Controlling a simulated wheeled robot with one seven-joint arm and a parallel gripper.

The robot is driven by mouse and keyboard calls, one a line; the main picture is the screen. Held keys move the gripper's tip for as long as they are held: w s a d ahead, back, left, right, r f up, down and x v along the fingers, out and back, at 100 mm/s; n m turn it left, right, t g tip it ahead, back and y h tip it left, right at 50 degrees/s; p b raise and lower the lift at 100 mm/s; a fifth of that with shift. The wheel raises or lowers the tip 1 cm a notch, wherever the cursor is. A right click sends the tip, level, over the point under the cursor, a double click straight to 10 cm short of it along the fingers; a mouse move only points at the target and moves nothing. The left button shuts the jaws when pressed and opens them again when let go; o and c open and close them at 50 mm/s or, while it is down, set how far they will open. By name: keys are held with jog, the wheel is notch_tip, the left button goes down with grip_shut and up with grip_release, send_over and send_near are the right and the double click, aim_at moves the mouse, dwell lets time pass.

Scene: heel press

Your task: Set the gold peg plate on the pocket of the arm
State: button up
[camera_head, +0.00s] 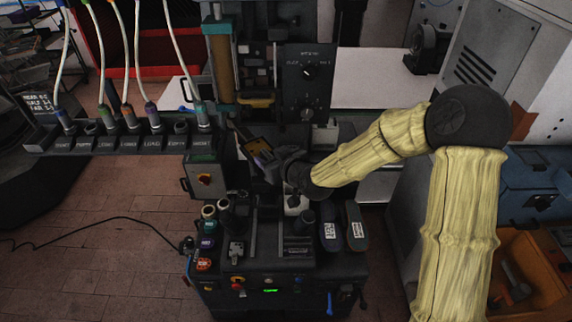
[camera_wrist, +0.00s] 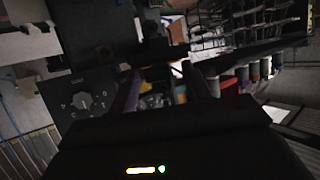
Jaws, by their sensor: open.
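The plate cannot be clearly told there.
A black control panel with knobs (camera_head: 309,85) stands behind my gripper. A rack of labelled cable plugs (camera_head: 125,140) is at the left. Below is the dark console (camera_head: 265,275) with bottles, buttons and two labelled shoe-like pieces (camera_head: 343,228). An orange bin (camera_head: 535,265) is at the lower right.

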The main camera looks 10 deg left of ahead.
jog(key=b+v, duration=0.1)
jog(key=v, duration=1.6)
dwell(0.5)
jog(key=d+f+m+g+h+b, duration=0.2)
jog(key=d+f+m+h+b, duration=0.3)
jog(key=d+f, duration=0.6)
jog(key=s+d+f+m+g+h, duration=0.3)
jog(key=s+d+m+g+h, duration=0.1)
jog(key=s+d, duration=0.5)
jog(key=shift+d+f+g+h+b, duration=0.2)
jog(key=shift+d+g+h+b, duration=0.15)
jog(key=shift+d, duration=0.75)
